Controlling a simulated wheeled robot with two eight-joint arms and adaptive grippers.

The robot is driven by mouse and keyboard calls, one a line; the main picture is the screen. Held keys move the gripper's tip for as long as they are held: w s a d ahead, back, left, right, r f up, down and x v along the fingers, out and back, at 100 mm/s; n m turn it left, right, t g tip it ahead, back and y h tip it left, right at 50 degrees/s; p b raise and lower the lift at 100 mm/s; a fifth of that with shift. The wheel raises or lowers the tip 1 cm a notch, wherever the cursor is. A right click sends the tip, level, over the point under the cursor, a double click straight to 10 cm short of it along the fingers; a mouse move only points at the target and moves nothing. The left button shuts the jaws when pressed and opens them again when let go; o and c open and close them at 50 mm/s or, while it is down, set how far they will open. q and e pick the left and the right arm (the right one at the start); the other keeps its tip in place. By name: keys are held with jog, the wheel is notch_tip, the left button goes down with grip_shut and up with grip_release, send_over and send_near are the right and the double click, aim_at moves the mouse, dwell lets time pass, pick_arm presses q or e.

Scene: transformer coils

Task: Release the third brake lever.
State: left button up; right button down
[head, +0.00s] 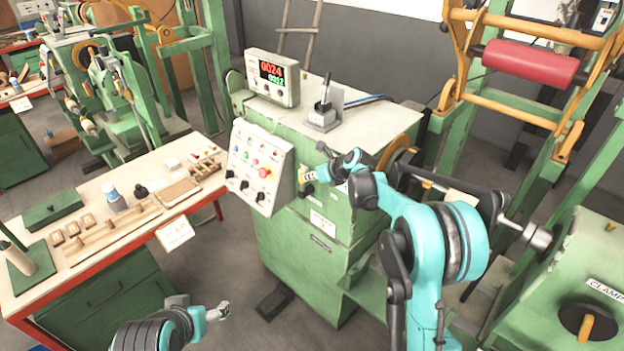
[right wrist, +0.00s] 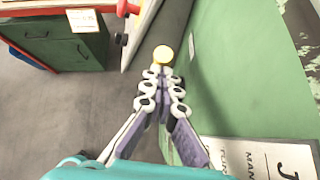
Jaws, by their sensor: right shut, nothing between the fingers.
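My right gripper (head: 308,177) is at the front of the green cabinet (head: 285,235), right of the sloped control panel (head: 258,168). In the right wrist view the right gripper (right wrist: 161,78) is shut and empty, its tips at or very near the knob; contact cannot be told. My left gripper (head: 219,312) is low over the floor, away from the cabinet; its fingers are too small to judge.
A counter box (head: 272,78) and a black-handled lever (head: 325,92) on a grey bracket stand on the cabinet top. A workbench (head: 140,165) with tools is at left. A winding machine (head: 585,270) is at right. A pedal (head: 274,302) lies on the floor.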

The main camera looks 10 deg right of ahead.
jog(key=shift+w+a+r, duration=0.2)
jog(key=shift+w+r, duration=0.1)
jog(key=shift+r, duration=0.1)
jog(key=shift+a, duration=0.15)
